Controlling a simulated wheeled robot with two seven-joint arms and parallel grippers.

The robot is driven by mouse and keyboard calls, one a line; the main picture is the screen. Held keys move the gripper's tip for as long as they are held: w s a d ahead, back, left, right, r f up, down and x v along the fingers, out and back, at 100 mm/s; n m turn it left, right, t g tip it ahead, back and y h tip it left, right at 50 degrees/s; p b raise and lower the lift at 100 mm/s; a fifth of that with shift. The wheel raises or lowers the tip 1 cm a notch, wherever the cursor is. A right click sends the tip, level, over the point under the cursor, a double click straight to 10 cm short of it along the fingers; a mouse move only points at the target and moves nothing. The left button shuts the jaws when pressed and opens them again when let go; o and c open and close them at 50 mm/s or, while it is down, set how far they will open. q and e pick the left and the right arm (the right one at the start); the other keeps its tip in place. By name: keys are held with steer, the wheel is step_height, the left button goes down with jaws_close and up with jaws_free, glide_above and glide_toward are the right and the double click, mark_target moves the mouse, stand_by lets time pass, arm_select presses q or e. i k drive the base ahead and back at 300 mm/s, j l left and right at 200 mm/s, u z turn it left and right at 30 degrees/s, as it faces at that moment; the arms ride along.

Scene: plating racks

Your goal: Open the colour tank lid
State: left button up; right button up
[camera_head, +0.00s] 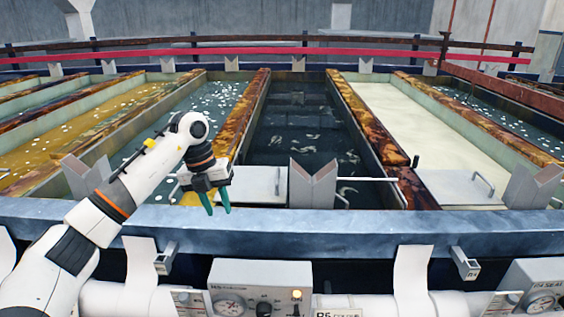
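A flat grey-white lid (250,184) with a bar handle on its right side (278,181) lies at the near end of the tanks, left of the middle V-shaped bracket. A second pale lid (452,188) with a similar handle (483,182) lies at the near end of the cream-coloured tank (396,118). I cannot tell which lid belongs to the colour tank. My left gripper (219,211) points downward just left of the first lid's handle, its teal fingers apart with nothing between them. It overlaps the lid's left part in view. My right gripper is not in view.
Grey V-shaped brackets (313,184) stand along the near rim (330,222). A dark tank (297,115) with pale scraps lies behind the middle one. A control box with a gauge (258,285) is below the rim. Rusty dividers (243,112) separate the tanks.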

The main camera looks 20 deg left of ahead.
mark_target(249, 184)
steer(key=i, duration=1.25)
